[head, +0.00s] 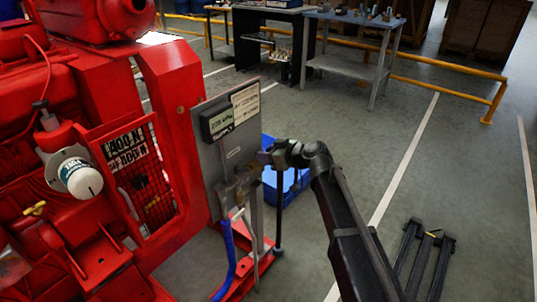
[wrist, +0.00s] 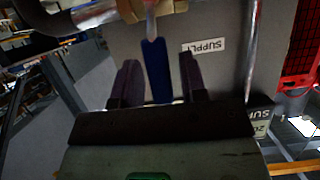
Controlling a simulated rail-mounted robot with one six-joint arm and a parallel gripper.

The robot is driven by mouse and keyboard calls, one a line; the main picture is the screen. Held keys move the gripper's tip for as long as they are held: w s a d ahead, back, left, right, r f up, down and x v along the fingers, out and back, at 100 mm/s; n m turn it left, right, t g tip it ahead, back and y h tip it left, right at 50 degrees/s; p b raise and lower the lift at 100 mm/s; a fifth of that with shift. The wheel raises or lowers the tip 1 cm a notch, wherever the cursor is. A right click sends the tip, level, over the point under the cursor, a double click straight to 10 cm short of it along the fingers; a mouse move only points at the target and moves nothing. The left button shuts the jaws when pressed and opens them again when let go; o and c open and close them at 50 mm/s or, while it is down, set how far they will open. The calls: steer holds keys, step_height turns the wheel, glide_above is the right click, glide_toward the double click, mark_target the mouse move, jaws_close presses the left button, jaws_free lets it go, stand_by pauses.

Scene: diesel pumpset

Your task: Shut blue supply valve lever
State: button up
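The blue supply valve lever (wrist: 157,70) hangs from its metal stem in the wrist view, beside an upside-down SUPPLY label (wrist: 204,47) on the grey panel. My gripper (wrist: 160,78) is open, with one dark finger on each side of the lever. A gap shows between the lever and the right finger; the left finger is close, and I cannot tell if it touches. In the head view my gripper (head: 264,158) is at the right edge of the grey panel (head: 213,155). I cannot make out the lever there.
The red pumpset (head: 180,110) stands left of the panel. A blue hose (head: 228,260) runs below the panel. A blue crate (head: 290,185) sits on the floor behind my gripper. Workbenches (head: 350,67) and a yellow rail (head: 440,84) are at the back. Floor to the right is mostly clear.

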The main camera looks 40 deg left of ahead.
steer(key=shift+o, duration=0.4)
steer(key=shift+r, duration=0.1)
steer(key=p+v, duration=0.4)
steer(key=v, duration=0.6)
steer(key=shift+d, duration=0.35)
